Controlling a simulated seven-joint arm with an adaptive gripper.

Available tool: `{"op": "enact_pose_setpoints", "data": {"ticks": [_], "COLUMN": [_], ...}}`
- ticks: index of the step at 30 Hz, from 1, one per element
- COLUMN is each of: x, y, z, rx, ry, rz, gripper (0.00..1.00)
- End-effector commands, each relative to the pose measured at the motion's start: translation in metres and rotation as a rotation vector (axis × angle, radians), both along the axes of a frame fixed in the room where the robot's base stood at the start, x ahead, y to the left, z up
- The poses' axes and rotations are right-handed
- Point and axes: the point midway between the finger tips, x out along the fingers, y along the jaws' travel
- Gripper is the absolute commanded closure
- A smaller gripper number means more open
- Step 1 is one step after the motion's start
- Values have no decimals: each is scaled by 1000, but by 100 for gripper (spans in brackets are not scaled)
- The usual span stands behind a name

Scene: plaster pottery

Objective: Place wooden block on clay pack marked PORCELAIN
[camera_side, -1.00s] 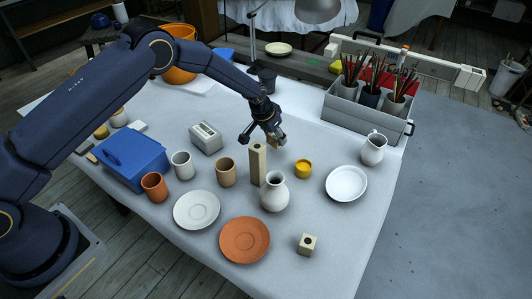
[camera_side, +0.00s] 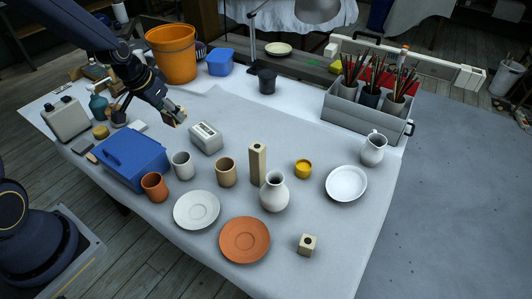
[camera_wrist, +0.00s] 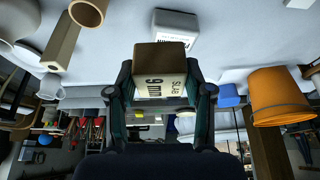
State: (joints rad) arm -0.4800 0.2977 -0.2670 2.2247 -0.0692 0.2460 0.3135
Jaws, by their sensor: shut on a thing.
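My gripper (camera_side: 174,114) is shut on the wooden block (camera_side: 180,117) and holds it in the air, a little to the left of the grey-white clay pack (camera_side: 205,138). In the wrist view the block (camera_wrist: 160,72) sits between my fingers (camera_wrist: 161,88), and its face reads "SLAB 9 mm".
A tall wooden post (camera_side: 257,165) and white vase (camera_side: 274,192) stand to the right. An orange bucket (camera_side: 172,55) is behind.

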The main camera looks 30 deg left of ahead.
Motion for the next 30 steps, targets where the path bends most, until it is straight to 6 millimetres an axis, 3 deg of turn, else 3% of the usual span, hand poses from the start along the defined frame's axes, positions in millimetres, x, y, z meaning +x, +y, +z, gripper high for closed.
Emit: {"op": "enact_pose_setpoints", "data": {"ticks": [3, 6, 8, 18, 24, 30], "x": [-17, -15, -6, 78, 105, 116], "y": [5, 7, 8, 22, 27, 29], "z": [1, -2, -7, -55, -86, -100], "rx": [0, -2, -2, -3, -2, -2], "ry": [0, 1, 2, 6, 3, 3], "rz": [9, 8, 6, 7, 9, 9], "gripper": [84, 84, 84, 84, 84, 84]}}
